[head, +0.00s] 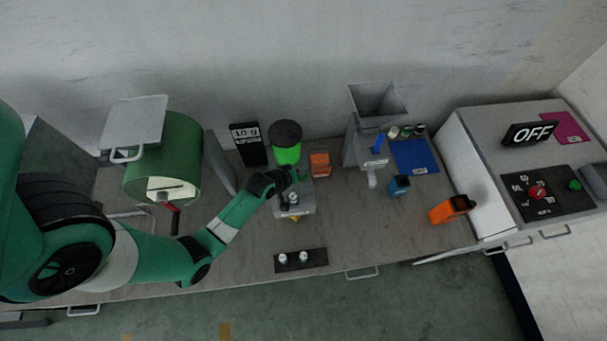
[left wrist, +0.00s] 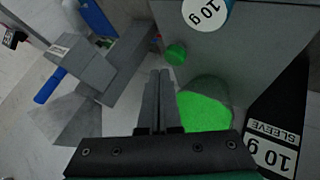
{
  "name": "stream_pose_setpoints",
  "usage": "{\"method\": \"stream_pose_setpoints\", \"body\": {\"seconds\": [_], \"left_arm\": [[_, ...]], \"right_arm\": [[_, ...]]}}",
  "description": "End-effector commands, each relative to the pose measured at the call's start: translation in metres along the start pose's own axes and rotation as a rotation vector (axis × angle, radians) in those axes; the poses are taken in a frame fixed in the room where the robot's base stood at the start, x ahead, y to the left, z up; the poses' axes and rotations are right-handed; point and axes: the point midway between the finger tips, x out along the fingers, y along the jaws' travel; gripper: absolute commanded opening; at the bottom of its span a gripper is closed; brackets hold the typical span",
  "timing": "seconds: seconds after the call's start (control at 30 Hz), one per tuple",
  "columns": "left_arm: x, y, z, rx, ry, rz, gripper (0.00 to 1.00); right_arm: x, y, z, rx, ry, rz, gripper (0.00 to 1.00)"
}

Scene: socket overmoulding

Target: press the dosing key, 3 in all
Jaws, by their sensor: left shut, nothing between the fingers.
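The dosing key looks to be the round green button (left wrist: 176,53) on a grey housing in the left wrist view, just ahead of my fingertips. A small green spot (head: 303,175) shows in the head view beside my gripper. My left gripper (left wrist: 160,75) is shut and empty, with its tips close to the button; I cannot tell whether they touch it. In the head view the left gripper (head: 291,192) is over the grey dosing unit (head: 296,212), partly hiding it. My right gripper is not seen.
A black "10 g" sign (head: 248,143) stands left of the container. An orange box (head: 320,163) is close on the right, and a grey hopper machine (head: 365,146) stands further right. A dark plate with two pegs (head: 301,261) lies at the front edge.

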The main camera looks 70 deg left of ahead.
Motion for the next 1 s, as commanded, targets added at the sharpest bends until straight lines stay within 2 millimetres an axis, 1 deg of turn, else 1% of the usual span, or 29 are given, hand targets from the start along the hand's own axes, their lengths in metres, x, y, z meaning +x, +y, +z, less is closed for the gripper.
{"method": "stream_pose_setpoints", "body": {"seconds": [0.2, 0.5, 1.0], "left_arm": [[-0.017, 0.012, -0.012, 0.0, 0.0, 0.0, 0.0], [-0.035, 0.026, -0.026, 0.0, 0.0, 0.0, 0.0], [-0.034, 0.025, -0.025, 0.0, 0.0, 0.0, 0.0]], "right_arm": [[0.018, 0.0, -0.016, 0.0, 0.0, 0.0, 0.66], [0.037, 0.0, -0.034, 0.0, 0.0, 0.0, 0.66], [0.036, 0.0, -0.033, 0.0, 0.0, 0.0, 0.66]]}}
